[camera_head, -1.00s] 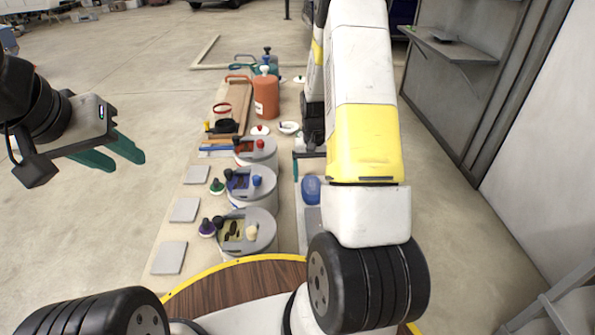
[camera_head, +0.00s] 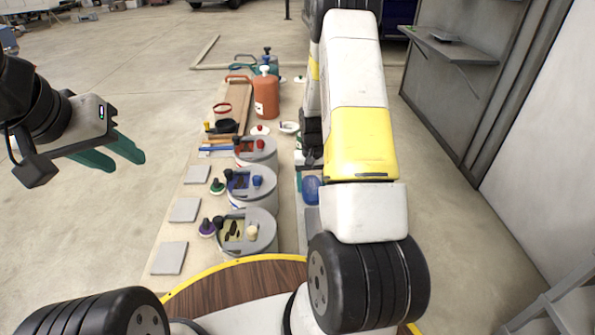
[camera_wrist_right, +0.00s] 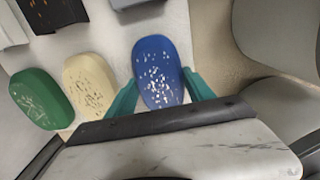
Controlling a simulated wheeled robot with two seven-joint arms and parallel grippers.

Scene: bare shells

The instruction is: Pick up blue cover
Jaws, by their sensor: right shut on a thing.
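The blue cover (camera_wrist_right: 158,72) is an oval, speckled blue shell, lying between the two teal fingers of my right gripper (camera_wrist_right: 163,92) in the right wrist view. My right gripper is shut on it. In the head view the blue cover (camera_head: 311,188) lies beside my right arm, near the table's right edge. My right gripper is mostly hidden behind my arm there. My left gripper (camera_head: 118,153) is open and empty, off the table to the left.
A green cover (camera_wrist_right: 40,98) and a cream cover (camera_wrist_right: 90,84) lie beside the blue one. The table (camera_head: 165,237) holds grey round containers (camera_head: 247,231), grey square plates (camera_head: 170,257) and an orange bottle (camera_head: 266,95). A wall shelf (camera_head: 450,46) stands at right.

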